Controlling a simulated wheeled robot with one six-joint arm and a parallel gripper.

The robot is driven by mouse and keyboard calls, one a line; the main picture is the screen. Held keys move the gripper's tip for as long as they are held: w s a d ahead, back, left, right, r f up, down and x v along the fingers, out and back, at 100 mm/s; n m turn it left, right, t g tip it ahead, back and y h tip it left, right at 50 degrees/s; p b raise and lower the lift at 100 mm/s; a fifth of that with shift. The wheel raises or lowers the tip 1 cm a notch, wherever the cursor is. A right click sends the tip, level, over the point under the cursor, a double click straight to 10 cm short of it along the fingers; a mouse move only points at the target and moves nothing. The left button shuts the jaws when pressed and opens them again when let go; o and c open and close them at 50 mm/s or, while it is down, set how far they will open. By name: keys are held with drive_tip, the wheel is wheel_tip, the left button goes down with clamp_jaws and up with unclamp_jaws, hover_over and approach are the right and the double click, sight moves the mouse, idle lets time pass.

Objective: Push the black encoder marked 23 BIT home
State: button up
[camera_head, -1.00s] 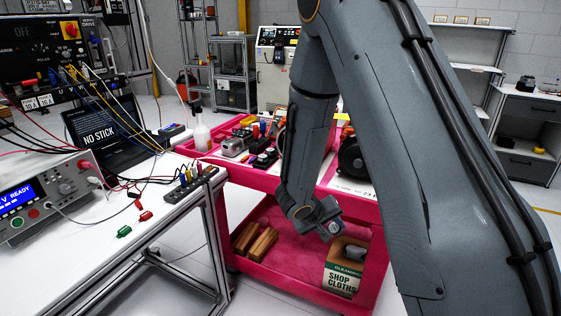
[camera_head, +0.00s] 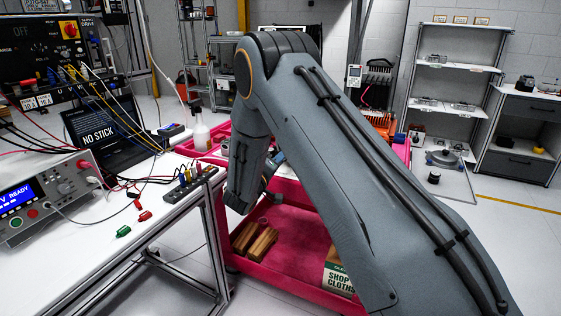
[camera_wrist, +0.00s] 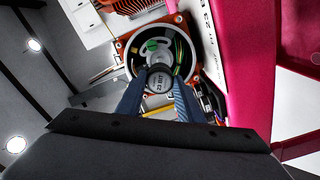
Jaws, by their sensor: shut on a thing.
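The black encoder marked 23 BIT (camera_wrist: 160,82) is between the fingertips of my gripper (camera_wrist: 160,94) in the wrist view. My gripper is shut on it. Beyond the encoder in that view is a round, open motor housing (camera_wrist: 186,45) with an orange-red square flange and green and yellow wires inside. The encoder overlaps the lower part of the round opening; I cannot tell whether it touches the housing or is held clear of it. In the head view my own arm hides the gripper, encoder and motor.
The red cart (camera_head: 300,222) carries the work and has wooden blocks (camera_head: 262,243) and a shop cloths box (camera_head: 340,277) on its lower shelf. A white bench (camera_head: 90,245) with a meter and terminal strip stands left. A red cart edge (camera_wrist: 252,70) runs close on the right.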

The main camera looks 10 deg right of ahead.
drive_tip(key=b+x, duration=0.1)
drive_tip(key=x, duration=0.5)
idle(0.6)
drive_tip(key=shift+d+f+b, duration=0.1)
drive_tip(key=shift+d+b, duration=0.1)
drive_tip(key=shift+b, duration=0.35)
drive_tip(key=shift+b+x, duration=1.3)
drive_tip(key=shift+x, duration=0.25)
idle(0.5)
drive_tip(key=shift+b, duration=0.4)
idle(0.8)
drive_tip(key=o, duration=1.3)
drive_tip(key=shift+s, duration=0.1)
drive_tip(key=shift+c, duration=0.4)
